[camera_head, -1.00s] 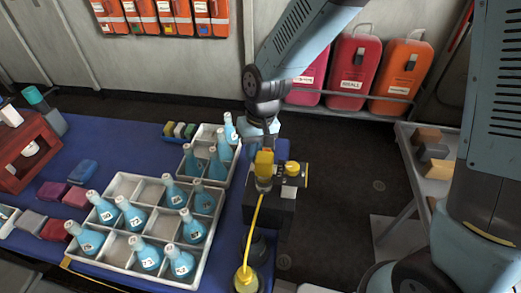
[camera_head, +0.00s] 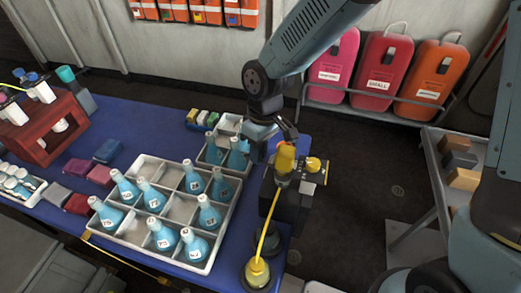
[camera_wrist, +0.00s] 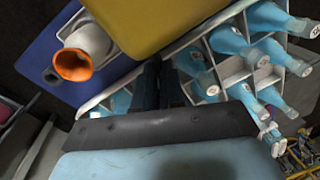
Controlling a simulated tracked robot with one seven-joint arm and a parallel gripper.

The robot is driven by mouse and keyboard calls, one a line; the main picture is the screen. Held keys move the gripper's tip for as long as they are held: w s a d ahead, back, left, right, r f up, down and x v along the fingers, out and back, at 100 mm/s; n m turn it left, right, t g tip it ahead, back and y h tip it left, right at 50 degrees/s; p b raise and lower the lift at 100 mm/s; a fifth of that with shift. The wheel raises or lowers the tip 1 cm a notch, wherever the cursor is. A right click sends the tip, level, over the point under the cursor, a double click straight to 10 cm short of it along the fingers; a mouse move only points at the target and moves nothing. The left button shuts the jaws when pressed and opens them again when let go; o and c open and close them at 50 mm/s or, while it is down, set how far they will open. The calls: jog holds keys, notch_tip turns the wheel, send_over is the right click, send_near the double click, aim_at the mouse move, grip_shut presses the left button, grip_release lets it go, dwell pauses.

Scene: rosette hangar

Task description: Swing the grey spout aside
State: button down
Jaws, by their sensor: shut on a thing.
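My gripper (camera_head: 285,148) reaches down over the dark box (camera_head: 292,200) at the right edge of the blue table. Its fingers (camera_wrist: 158,85) are shut at a yellow block (camera_head: 285,160), which fills the top of the wrist view (camera_wrist: 170,18). A short grey part (camera_head: 283,180) shows just under the block; I cannot tell whether it is the spout. In the wrist view a pale grey tube with an orange mouth (camera_wrist: 85,48) lies left of the fingers, apart from them. A yellow knob (camera_head: 315,166) sits right of the block. The contact between fingers and block is partly hidden.
A pale divided crate (camera_head: 172,213) with several blue bottles stands left of the box; a smaller crate (camera_head: 232,172) is behind it. A shelf (camera_head: 437,180) stands right, across open floor.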

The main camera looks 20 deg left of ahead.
dwell(0.4)
jog(key=c, duration=1.2)
grip_release()
jog(key=r, duration=0.4)
jog(key=w+r, duration=0.1)
jog(key=r, duration=0.4)
jog(key=w+r, duration=0.1)
jog(key=r, duration=0.3)
jog(key=shift+w+d+r, duration=0.1)
jog(key=shift+d+r, duration=0.15)
jog(key=shift+d, duration=0.05)
